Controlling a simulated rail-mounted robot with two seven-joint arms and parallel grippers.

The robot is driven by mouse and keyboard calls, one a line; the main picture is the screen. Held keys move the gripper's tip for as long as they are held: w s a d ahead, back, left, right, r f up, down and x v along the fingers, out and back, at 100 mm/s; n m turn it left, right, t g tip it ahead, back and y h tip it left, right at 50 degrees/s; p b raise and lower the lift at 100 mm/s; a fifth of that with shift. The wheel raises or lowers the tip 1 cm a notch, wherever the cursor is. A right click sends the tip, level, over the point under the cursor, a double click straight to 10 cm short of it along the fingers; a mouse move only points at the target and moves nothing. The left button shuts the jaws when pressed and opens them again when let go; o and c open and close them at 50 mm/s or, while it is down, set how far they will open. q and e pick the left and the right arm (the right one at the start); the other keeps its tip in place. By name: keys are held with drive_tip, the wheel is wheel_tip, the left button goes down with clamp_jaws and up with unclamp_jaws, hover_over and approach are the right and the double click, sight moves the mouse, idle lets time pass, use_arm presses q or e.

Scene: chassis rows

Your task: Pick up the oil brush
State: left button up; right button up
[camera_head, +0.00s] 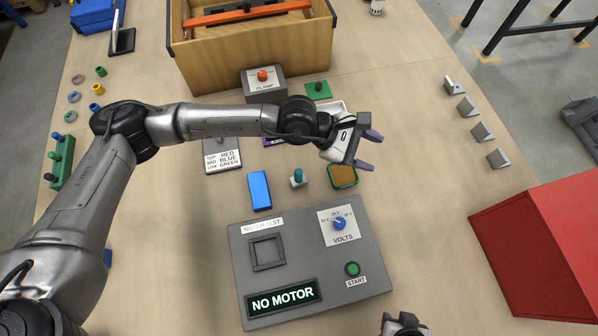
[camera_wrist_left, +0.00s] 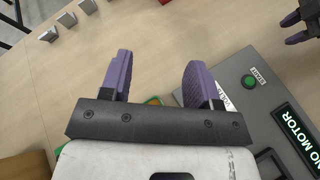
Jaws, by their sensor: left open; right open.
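A small upright piece with a teal top and a pale grey base (camera_head: 298,178) stands on the table left of a green tray with a brown inside (camera_head: 343,176). It may be the oil brush, but I cannot tell for sure. My left gripper (camera_head: 371,151) is open and empty, above and to the right of that piece, close over the tray. In the left wrist view its purple fingers (camera_wrist_left: 160,68) stand apart, with a green and orange bit of the tray showing low between them. My right gripper (camera_head: 403,326) is partly visible at the bottom edge, open and empty.
The grey motor test box (camera_head: 378,268) reads NO MOTOR. A blue block (camera_head: 259,190) lies behind it. Grey wedges (camera_head: 482,132) line the right. The table's right middle is clear.

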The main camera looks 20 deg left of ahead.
use_arm(q)
drive_tip(key=w+a+f+m+g+y, duration=0.1)
drive_tip(key=a+f+m+y, duration=0.5)
drive_tip(key=a+f+y, duration=0.15)
drive_tip(key=m+g+y, duration=0.2)
drive_tip(key=m+y, duration=0.3)
approach(298, 172)
wheel_tip(298, 172, down, 12)
drive_tip(key=shift+d+f+b, duration=0.15)
drive_tip(key=shift+f+b, duration=0.05)
drive_tip(key=shift+b, duration=0.3)
drive_tip(key=c, duration=1)
